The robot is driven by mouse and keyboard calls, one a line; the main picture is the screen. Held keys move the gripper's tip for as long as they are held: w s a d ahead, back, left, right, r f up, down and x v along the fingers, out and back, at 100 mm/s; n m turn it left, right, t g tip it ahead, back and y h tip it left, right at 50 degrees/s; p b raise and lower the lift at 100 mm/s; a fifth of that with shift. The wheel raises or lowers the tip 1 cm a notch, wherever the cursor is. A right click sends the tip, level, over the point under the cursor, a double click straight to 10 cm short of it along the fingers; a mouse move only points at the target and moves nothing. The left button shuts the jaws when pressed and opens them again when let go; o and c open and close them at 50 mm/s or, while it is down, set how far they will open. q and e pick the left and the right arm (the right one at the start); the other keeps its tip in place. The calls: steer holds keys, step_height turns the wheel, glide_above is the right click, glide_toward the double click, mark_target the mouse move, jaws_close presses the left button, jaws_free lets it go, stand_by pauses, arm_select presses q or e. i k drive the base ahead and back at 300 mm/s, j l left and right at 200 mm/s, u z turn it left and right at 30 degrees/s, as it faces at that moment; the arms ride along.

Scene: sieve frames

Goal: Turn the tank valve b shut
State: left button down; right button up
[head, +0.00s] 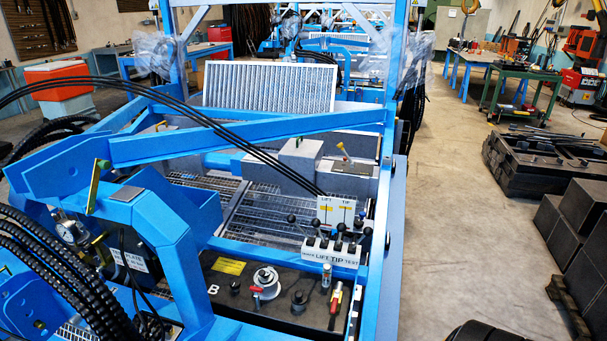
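A black tank top (225,306) marked with a white letter B lies at the bottom centre of the head view, inside the blue frame. A small valve with a red handle (337,297) stands at its right side; its handle looks roughly upright in the picture. A silver round fitting (265,279) with a small red part at its left side sits in the middle of the tank top. I cannot tell from the picture which of these two fittings is tank valve b, or whether it is open or shut. Neither of my grippers is in view.
A lever block labelled LIFT TIP (331,253) stands just behind the tank, with black-knobbed levers. Blue beams (250,136) and black hoses cross above and left. Dark blocks (575,220) stand at the right. The concrete floor (465,210) between is clear.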

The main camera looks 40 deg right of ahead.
mark_target(335, 300)
steer(key=z, duration=1.7)
steer(key=k+z, duration=0.1)
steer(key=z, duration=0.3)
steer(key=k+z, duration=0.15)
steer(key=z, duration=0.2)
